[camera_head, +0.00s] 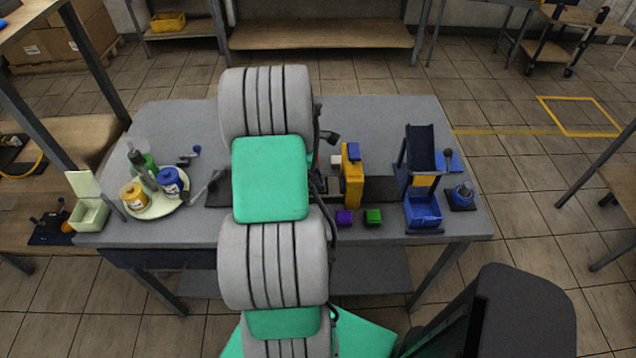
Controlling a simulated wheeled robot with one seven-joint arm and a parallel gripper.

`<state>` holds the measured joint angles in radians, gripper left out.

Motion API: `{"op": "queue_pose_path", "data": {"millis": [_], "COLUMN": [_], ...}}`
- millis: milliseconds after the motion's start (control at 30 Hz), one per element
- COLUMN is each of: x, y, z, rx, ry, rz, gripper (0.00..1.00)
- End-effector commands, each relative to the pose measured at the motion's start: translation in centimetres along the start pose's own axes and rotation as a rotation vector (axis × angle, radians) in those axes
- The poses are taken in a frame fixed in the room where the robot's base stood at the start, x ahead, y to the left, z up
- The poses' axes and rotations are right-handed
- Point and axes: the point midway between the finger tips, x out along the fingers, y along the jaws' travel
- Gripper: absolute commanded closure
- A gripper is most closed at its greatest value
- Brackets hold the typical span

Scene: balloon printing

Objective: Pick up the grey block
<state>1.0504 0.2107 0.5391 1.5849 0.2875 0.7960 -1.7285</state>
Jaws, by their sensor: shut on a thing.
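My arm reaches up the middle of the picture over the table (384,112). Its ribbed grey and green links hide the middle of the table. My gripper cannot be made out; the arm's end is hidden behind these links. No block that is clearly the grey one can be seen. A small pale block-like piece (336,160) shows left of the yellow upright, but I cannot tell whether it is the grey block. A purple block (344,217) and a green block (374,217) lie near the table's front edge, right of the arm.
A yellow and blue upright device (352,178) stands just right of my arm. Further right is a blue bin (423,210) with a dark chute. At left, a round tray (156,209) holds bottles and jars, beside a pale green open box (90,216). The back right tabletop is clear.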

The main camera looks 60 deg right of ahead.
Motion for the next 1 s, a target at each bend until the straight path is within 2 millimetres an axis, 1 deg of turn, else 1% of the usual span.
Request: {"op": "queue_pose_path", "data": {"millis": [667, 767, 1000], "x": [-1.3, -1.9, -3.9], "y": [0.0, 0.0, 0.0], "z": [0.3, 0.4, 0.8], "rx": [0.000, 0.000, 0.000], "ry": [0.000, 0.000, 0.000], "rz": [0.000, 0.000, 0.001], "gripper": [0.94, 0.94, 0.94]}}
